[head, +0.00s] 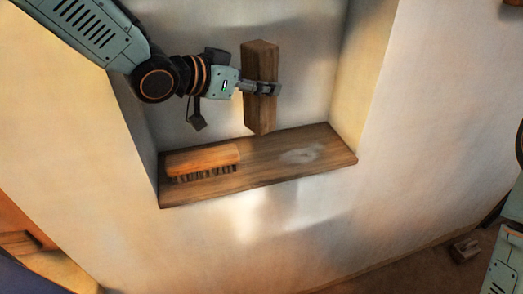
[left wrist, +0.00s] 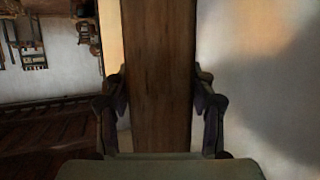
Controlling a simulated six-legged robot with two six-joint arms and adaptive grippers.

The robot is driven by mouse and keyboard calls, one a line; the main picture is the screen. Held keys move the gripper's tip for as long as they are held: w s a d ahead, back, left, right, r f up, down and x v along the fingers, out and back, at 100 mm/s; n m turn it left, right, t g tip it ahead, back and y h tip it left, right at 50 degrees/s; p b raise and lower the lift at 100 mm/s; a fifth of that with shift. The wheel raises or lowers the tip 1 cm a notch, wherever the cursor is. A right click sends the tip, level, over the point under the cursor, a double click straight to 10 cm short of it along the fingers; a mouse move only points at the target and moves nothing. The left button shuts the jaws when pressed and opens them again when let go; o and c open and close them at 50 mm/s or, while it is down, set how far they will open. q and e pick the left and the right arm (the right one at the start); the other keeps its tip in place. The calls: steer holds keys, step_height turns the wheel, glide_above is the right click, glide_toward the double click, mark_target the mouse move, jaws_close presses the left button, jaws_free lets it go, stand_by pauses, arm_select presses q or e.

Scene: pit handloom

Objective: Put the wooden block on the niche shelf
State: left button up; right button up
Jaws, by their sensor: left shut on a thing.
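The wooden block (head: 260,62) is a tall brown bar, held upright in the head view. My left gripper (head: 262,88) is shut on it around its middle. In the left wrist view the block (left wrist: 160,75) stands between the two fingers (left wrist: 160,110). The niche shelf (head: 262,160) is a brown board in the wall recess. The block's lower end appears just above or at the back part of the shelf; I cannot tell whether it touches.
A wooden brush (head: 203,160) with dark bristles lies on the shelf's left part. A pale smudge (head: 302,153) marks the otherwise bare right part. The niche's side walls (head: 362,75) flank the shelf.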

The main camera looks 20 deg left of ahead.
mark_target(251, 125)
arm_select(q)
step_height(251, 125, down, 6)
steer(key=shift+s+a+r+b, duration=0.15)
steer(key=shift+r+b, duration=0.1)
steer(key=shift+b, duration=0.05)
step_height(251, 125, down, 4)
steer(key=shift+s+f, duration=0.1)
steer(key=shift+f, duration=0.15)
steer(key=o, duration=1.2)
steer(key=shift+f, duration=0.1)
steer(key=shift+o, duration=1)
